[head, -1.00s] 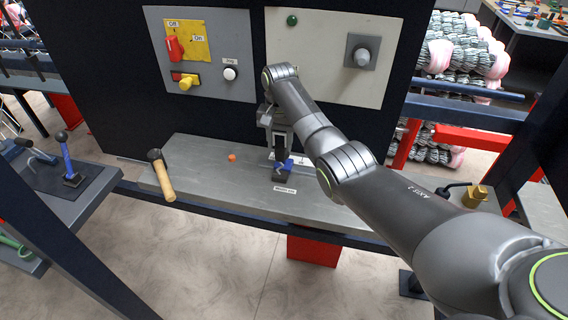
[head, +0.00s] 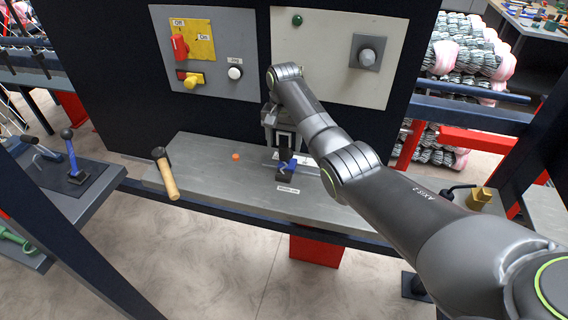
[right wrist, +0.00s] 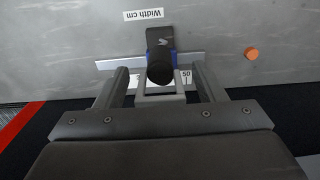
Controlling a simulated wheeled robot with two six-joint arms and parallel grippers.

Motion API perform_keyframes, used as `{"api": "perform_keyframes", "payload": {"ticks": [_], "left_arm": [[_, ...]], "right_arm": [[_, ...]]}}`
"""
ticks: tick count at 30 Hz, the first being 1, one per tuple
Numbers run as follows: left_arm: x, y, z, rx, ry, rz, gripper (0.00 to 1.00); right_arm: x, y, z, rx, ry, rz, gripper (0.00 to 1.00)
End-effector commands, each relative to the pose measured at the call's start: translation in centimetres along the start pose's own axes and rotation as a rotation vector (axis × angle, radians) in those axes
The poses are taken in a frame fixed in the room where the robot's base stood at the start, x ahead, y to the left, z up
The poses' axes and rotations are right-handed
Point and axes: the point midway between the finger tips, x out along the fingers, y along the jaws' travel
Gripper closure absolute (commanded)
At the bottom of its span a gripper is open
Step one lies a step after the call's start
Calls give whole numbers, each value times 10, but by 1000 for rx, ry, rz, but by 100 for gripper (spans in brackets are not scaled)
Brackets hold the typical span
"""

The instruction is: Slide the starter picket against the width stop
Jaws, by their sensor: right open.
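The width stop (head: 286,172) is a small blue and black block on the grey bench (head: 220,180), beside a label reading "Width cm". In the right wrist view the stop (right wrist: 160,42) sits across a pale metal scale strip (right wrist: 115,63), close to its "50" mark. My right gripper (head: 282,150) is open and empty, just behind and above the stop. In the right wrist view its two fingers stand apart on either side of the stop's near end. I cannot make out a starter picket in either view. My left gripper is out of the picture.
A hammer (head: 165,174) with a wooden handle lies at the bench's left. A small orange piece (head: 236,156) lies left of the stop. A panel with switches (head: 210,55) and one with a grey knob (head: 367,56) rise behind. Open bench surface surrounds the stop.

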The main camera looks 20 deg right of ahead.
Motion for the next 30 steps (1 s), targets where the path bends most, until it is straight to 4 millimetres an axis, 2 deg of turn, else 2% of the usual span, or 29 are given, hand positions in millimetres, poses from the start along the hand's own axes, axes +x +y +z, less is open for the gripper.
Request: {"api": "perform_keyframes", "payload": {"ticks": [4,8,16,18,30], "left_arm": [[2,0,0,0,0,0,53],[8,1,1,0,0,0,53],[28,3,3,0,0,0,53],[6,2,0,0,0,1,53],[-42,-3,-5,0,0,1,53]], "right_arm": [[-6,0,0,0,1,0,36],[-24,-1,-1,-1,5,-3,36],[-89,0,-1,0,6,-3,36],[-105,0,0,1,-1,1,36],[-154,0,0,0,0,0,36]]}}
